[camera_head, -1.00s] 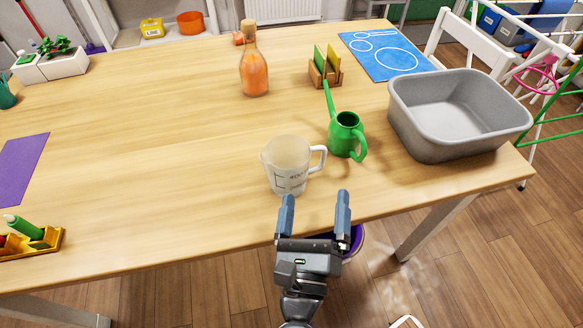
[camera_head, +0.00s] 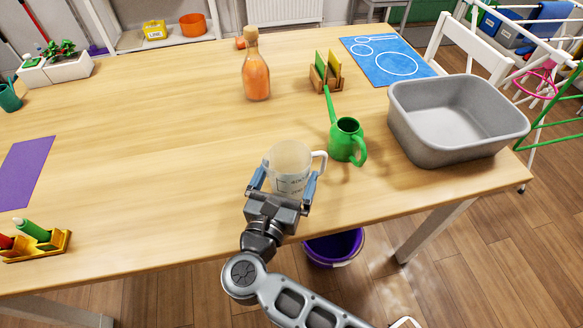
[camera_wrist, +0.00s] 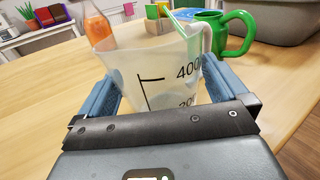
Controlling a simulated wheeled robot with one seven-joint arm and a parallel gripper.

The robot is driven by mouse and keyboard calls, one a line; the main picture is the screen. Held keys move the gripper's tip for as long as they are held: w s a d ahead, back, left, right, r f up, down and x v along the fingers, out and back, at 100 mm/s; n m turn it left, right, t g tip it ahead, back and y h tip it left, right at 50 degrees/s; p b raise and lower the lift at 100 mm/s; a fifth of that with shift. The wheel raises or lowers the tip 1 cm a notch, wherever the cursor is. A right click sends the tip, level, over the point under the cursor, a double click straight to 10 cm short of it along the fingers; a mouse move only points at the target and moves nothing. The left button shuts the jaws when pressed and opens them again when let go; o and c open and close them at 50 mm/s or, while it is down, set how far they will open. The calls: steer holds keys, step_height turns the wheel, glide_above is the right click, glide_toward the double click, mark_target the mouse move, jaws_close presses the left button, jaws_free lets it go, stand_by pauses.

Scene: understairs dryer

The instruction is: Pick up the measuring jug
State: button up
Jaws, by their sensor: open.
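The measuring jug (camera_head: 290,163) is a translucent white cup with dark markings and a handle on its right. It stands upright on the wooden table near the front edge. My gripper (camera_head: 285,181) is open, with one blue finger on each side of the jug's body. In the wrist view the jug (camera_wrist: 155,75) fills the space between the fingers of my gripper (camera_wrist: 158,90). I cannot tell whether either finger touches it. The jug's lower part is hidden behind my gripper.
A green watering can (camera_head: 346,140) stands close to the right of the jug, near its handle. A grey basin (camera_head: 458,145) is farther right. An orange bottle (camera_head: 256,75) stands behind. The table left of the jug is clear. A purple bucket (camera_head: 335,248) is on the floor below.

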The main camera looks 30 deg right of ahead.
steer(key=shift+x, duration=0.8)
steer(key=shift+f, duration=0.1)
steer(key=shift+c, duration=0.2)
steer(key=c, duration=0.7)
